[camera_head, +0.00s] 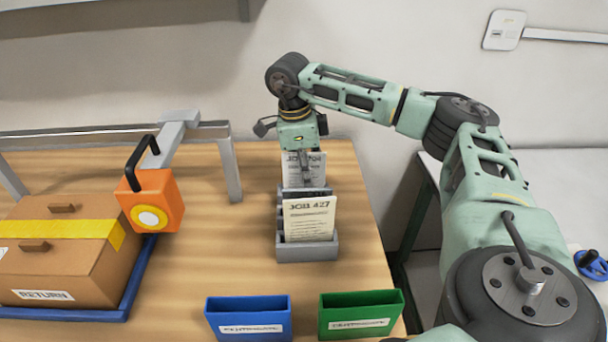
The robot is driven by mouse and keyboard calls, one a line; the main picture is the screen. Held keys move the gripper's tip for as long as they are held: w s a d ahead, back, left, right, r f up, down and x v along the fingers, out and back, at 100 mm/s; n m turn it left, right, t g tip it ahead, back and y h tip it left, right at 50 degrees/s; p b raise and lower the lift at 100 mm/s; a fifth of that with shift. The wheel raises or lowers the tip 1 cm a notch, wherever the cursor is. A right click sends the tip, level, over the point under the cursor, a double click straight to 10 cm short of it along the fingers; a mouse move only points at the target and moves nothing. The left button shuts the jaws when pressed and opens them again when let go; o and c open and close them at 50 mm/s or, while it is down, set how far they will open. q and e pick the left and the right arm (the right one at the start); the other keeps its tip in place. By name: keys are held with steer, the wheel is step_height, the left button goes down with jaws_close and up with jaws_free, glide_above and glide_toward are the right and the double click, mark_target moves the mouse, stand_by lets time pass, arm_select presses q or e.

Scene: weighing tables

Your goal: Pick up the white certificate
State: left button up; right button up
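A grey rack (306,250) on the wooden table holds two whitish printed cards standing upright, one behind the other. The front certificate (309,220) reads "JOB 427". The rear certificate (291,172) also starts with "JOB", but its number is partly covered. My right gripper (305,172) points down at the rear certificate, with its fingers over the card's upper middle. The fingers look close together, but whether they grip the card is too small to tell. My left gripper is out of view.
A blue holder (248,317) and a green holder (361,314) stand at the table's front edge. A cardboard box (75,270) marked "RETURN" sits on a blue tray at the left, beside an orange device (150,201) on a metal arm. Bare tabletop lies between the box and rack.

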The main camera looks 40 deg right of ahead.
steer(key=shift+c, duration=0.4)
jaws_close()
